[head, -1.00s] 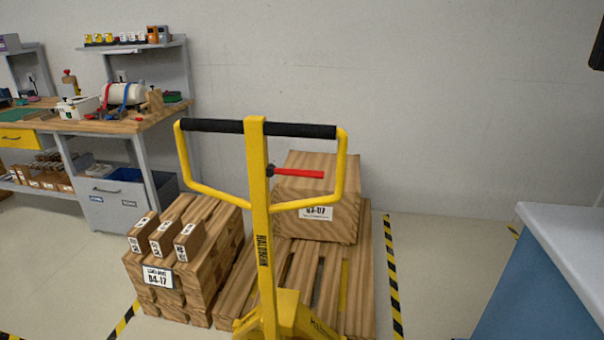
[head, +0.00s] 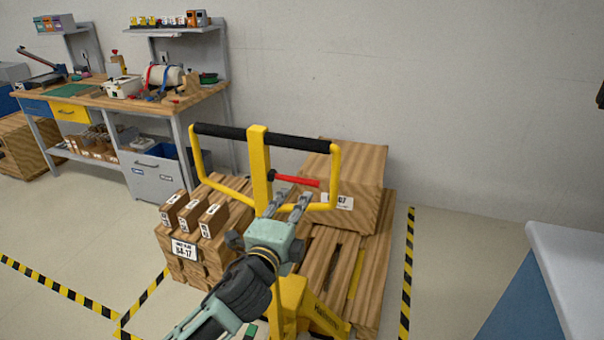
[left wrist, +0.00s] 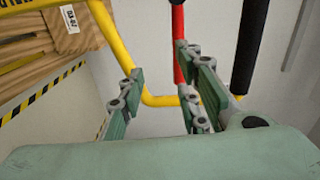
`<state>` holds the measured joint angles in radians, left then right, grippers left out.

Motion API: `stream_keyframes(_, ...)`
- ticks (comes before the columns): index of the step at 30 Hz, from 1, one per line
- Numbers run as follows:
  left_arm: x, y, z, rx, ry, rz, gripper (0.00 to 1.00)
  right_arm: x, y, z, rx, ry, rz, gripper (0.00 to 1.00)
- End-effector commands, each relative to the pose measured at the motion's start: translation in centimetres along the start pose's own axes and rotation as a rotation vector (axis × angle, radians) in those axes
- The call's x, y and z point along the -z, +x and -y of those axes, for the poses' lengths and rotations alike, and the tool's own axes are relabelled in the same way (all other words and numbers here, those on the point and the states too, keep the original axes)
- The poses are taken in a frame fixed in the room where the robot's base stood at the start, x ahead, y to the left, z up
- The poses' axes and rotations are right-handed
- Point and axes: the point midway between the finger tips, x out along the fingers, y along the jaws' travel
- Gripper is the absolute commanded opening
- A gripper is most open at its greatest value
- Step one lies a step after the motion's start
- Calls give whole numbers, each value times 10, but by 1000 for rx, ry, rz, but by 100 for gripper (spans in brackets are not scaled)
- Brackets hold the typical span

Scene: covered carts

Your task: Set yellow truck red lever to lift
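The yellow truck's handle (head: 262,180) stands upright in the head view, a loop with a black grip bar across its top. The red lever (head: 296,181) sticks out to the right from the central post, below the grip bar. My left gripper (head: 292,197) is open and empty, with its fingertips just below and in front of the lever. In the left wrist view the red lever (left wrist: 178,45) shows close to the right finger, past the fingertips; I cannot tell if they touch. The yellow handle loop (left wrist: 128,60) runs behind the fingers. My right gripper is not in view.
A pallet (head: 366,300) with a large wooden box (head: 352,170) stands behind the truck. Stacked wooden blocks (head: 190,265) stand to its left. A workbench (head: 150,105) is at the back left, and a white-topped blue counter (head: 575,255) at the right.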

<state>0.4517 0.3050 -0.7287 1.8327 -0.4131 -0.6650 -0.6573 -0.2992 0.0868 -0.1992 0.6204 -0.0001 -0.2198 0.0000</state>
Motion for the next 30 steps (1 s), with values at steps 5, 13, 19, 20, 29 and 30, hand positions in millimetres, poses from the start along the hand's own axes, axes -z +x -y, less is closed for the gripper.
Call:
stream_keyframes(5,9,0,27,41,42,-14,31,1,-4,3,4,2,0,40)
stream_keyframes(13,9,36,29,41,40,-13,31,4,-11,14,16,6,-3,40)
stream_keyframes(19,10,61,29,40,38,-14,31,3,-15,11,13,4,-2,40)
stream_keyframes(20,10,64,29,40,38,-14,31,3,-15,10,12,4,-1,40)
stream_keyframes(29,10,74,28,40,37,-14,31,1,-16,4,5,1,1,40)
stream_keyframes(30,10,74,28,40,37,-14,31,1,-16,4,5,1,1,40)
